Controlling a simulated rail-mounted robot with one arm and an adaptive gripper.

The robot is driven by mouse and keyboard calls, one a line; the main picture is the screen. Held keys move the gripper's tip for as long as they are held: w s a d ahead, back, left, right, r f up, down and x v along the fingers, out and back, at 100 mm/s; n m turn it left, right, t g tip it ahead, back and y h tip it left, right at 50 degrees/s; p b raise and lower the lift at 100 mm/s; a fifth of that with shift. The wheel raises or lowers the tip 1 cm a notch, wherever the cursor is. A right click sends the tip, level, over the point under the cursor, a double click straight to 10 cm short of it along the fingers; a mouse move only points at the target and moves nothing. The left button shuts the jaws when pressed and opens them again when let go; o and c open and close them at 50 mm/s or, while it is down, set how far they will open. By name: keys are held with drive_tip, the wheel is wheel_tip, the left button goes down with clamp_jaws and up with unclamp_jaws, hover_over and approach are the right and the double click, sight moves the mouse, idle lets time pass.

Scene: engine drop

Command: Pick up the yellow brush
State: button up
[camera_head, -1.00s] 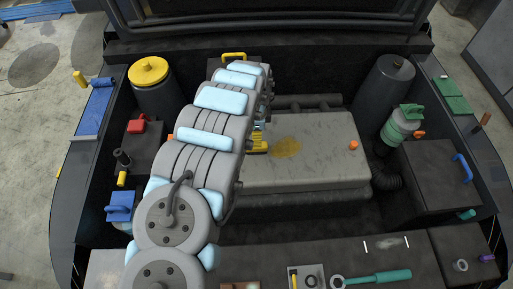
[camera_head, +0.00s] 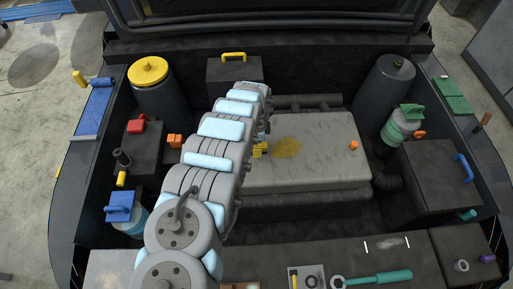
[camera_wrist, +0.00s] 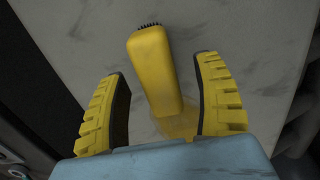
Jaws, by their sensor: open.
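In the wrist view the yellow brush (camera_wrist: 152,72) lies on the pale grey engine cover, its dark bristles at the top of the picture. My gripper (camera_wrist: 167,95) is open, with one yellow ridged finger on each side of the brush and a gap on both sides. I cannot tell how far above the cover the fingers are. In the head view my arm hides most of the gripper, and a bit of yellow (camera_head: 260,149) shows at the cover's left edge; I cannot tell whether it is brush or finger.
The grey engine cover (camera_head: 315,170) carries a yellowish stain (camera_head: 287,147) and an orange cap (camera_head: 353,145). A yellow-capped cylinder (camera_head: 150,75) and a dark box with a red part (camera_head: 136,123) stand left. A teal ratchet (camera_head: 378,278) lies on the front ledge.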

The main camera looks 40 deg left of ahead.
drive_tip(key=shift+f, duration=1.25)
clamp_jaws()
drive_tip(key=shift+r, duration=0.15)
drive_tip(key=shift+r, duration=1.4)
drive_tip(key=s+a+r+p, duration=0.3)
drive_tip(key=s+r+p, duration=0.3)
drive_tip(key=s+r, duration=0.4)
drive_tip(key=shift+s+a, duration=0.2)
drive_tip(key=shift+s, duration=1.65)
